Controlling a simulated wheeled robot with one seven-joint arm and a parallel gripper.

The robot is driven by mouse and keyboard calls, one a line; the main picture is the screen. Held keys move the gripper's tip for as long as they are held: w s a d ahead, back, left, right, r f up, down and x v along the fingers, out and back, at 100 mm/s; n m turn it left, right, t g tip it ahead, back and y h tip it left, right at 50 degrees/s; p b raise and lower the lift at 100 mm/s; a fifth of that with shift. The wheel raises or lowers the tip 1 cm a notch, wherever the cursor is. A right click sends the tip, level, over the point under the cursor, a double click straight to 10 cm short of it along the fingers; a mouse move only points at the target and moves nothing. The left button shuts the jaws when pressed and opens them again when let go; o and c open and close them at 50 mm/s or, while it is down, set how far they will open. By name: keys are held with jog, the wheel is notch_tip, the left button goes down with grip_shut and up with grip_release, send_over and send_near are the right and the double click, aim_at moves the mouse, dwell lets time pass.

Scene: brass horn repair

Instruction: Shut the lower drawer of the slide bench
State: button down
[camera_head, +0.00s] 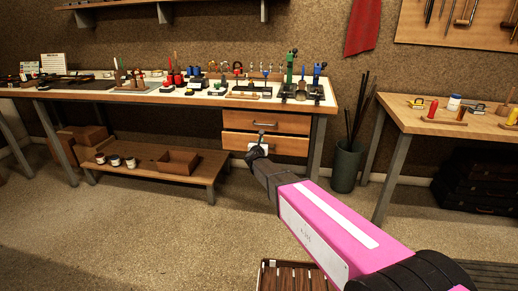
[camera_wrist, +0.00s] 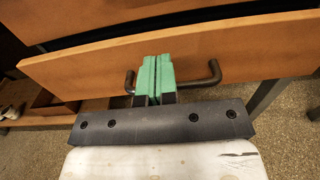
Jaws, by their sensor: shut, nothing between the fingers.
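The slide bench (camera_head: 325,103) has two wooden drawers under its right end. The lower drawer (camera_head: 292,146) has its front below the upper drawer (camera_head: 290,123). In the wrist view the lower drawer's front (camera_wrist: 245,52) fills the middle, with a dark gap above it; how far it stands out is hard to tell. Its dark bar handle (camera_wrist: 206,77) shows on both sides of my fingers, which hide its middle. My gripper (camera_wrist: 157,78) is shut and empty, its green fingertips together at the drawer front; contact is unclear. In the head view my gripper (camera_head: 257,142) partly covers the drawer.
A low wooden shelf (camera_head: 150,165) with jars and a box stands left of the drawers. A green bin (camera_head: 346,166) with rods stands right, beside another bench (camera_head: 450,120). A slatted crate (camera_head: 292,278) is on the floor in front. Open floor lies left.

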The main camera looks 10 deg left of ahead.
jog(key=shift+w+d, duration=0.15)
jog(key=shift+w, duration=1.75)
